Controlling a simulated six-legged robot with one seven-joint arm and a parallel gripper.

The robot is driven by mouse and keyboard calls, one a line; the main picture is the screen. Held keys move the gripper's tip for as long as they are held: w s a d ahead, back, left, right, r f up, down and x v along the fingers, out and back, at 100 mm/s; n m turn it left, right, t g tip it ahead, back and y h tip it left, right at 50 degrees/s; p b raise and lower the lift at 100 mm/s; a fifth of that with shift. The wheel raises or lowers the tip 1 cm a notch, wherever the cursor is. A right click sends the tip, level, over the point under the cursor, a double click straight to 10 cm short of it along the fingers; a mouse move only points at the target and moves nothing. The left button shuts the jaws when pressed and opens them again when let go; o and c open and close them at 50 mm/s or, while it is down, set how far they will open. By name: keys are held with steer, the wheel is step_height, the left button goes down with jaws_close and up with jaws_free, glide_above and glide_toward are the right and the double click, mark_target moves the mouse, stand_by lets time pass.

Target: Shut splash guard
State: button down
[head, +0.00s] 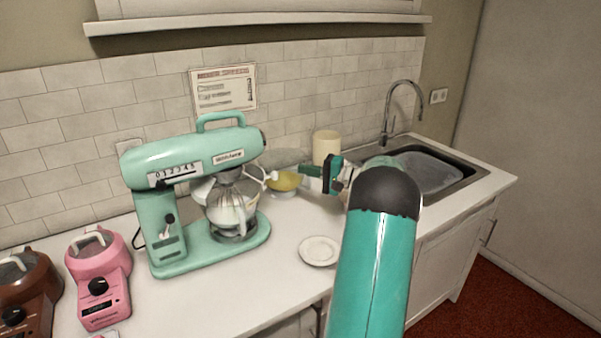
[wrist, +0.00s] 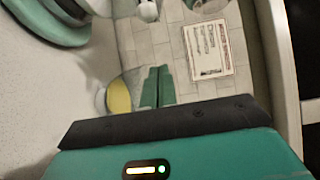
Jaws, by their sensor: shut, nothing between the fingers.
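A mint-green stand mixer (head: 192,160) stands on the counter with its head level over a mixing bowl (head: 234,212). A pale, partly see-through piece (head: 203,190), apparently the splash guard, sits around the top of the bowl; its exact position is hard to make out. A small white part (head: 268,175) juts from it to the right. My gripper (head: 305,171) is to the right of the mixer, apart from it, fingers pointing left towards it. In the wrist view my gripper (wrist: 158,72) has its green fingers together and empty. The mixer base (wrist: 50,20) shows at upper left.
A bowl with yellow contents (head: 284,181) stands behind my fingertips. A cream canister (head: 326,146) is at the wall, the sink (head: 428,168) to the right. A small white plate (head: 319,250) lies in front. Pink (head: 99,278) and brown (head: 27,298) appliances stand at left.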

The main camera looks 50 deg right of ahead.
steer(key=x, duration=0.8)
steer(key=s+a, duration=0.3)
steer(key=shift+f, duration=0.1)
steer(key=shift+s+a+m+h, duration=0.2)
steer(key=shift+s+m+h, duration=0.1)
steer(key=shift+m+h, duration=0.15)
